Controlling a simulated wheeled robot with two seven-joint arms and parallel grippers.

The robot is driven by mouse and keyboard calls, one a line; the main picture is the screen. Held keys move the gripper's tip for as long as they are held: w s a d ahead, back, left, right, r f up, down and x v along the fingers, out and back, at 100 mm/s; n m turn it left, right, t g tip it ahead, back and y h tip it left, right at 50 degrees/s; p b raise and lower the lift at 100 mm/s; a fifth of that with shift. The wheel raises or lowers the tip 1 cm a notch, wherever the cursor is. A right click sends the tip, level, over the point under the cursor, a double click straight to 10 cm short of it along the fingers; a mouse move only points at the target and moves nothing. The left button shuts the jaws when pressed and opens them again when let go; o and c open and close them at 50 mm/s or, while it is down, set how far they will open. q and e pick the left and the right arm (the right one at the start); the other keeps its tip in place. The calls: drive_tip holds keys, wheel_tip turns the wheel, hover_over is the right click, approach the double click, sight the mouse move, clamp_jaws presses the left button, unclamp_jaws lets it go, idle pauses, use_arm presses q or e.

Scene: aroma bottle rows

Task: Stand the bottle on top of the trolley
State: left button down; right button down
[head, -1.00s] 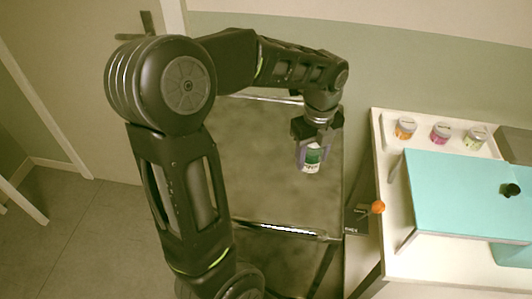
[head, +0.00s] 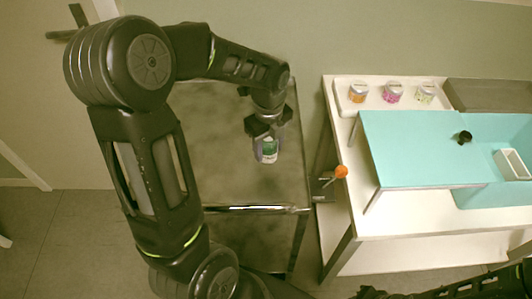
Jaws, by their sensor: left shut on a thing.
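A small bottle (head: 267,153) with a green and white label is held upright between the fingers of my left gripper (head: 267,134). The gripper is shut on its upper part and hides its top. The bottle is over the dark, glossy top of the trolley (head: 225,165), toward its right side. I cannot tell whether the bottle's base touches the surface. Part of my right arm shows along the bottom right edge; its gripper is not clear there.
A white table (head: 345,215) stands right of the trolley, with a turquoise raised board (head: 415,150) and several jars in a white tray (head: 340,98) at the back. An orange ball-shaped knob (head: 341,172) sits at the table's left edge. The trolley top around the bottle is clear.

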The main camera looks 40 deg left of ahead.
sight(268, 156)
use_arm(q)
wheel_tip(268, 156, down, 3)
drive_tip(key=shift+f, duration=0.3)
idle(0.4)
drive_tip(key=shift+f, duration=0.15)
drive_tip(key=c, duration=0.7)
unclamp_jaws()
drive_tip(key=shift+o, duration=0.2)
